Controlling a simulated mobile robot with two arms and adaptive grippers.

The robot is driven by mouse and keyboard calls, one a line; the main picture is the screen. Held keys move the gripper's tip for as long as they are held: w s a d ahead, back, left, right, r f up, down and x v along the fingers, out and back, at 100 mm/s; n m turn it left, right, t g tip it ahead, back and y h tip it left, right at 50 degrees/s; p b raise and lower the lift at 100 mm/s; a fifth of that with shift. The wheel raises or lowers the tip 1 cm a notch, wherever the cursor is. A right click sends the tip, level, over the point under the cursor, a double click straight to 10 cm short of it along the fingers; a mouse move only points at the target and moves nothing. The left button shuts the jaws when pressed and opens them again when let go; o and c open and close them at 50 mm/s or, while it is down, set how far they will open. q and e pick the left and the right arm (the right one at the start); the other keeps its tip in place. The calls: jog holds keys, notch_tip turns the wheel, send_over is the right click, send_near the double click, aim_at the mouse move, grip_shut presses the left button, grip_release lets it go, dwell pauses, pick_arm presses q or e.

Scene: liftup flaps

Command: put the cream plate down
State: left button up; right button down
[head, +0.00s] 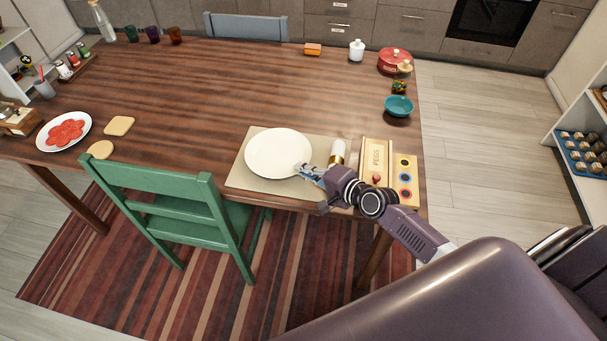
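The cream plate (276,152) is round and looks level. It is over the beige placemat (240,179) at the near right part of the wooden table. I cannot tell whether it touches the mat or hangs just above it. My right gripper (303,171) is at the plate's lower right rim, its fingertips overlapping the edge, and it looks shut on the rim. My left gripper is not in view.
A white and gold cylinder (338,152), a wooden pegs box (376,157) and a board with coloured rings (404,183) stand close right. A green chair (160,205) is at the near edge. The table's middle (220,85) is clear.

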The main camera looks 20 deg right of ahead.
jog(key=shift+w+d+f, duration=0.1)
jog(key=shift+f, duration=0.4)
jog(key=c, duration=2.4)
grip_release()
jog(key=shift+f, duration=0.15)
jog(key=v, duration=1)
jog(key=shift+v, duration=1.15)
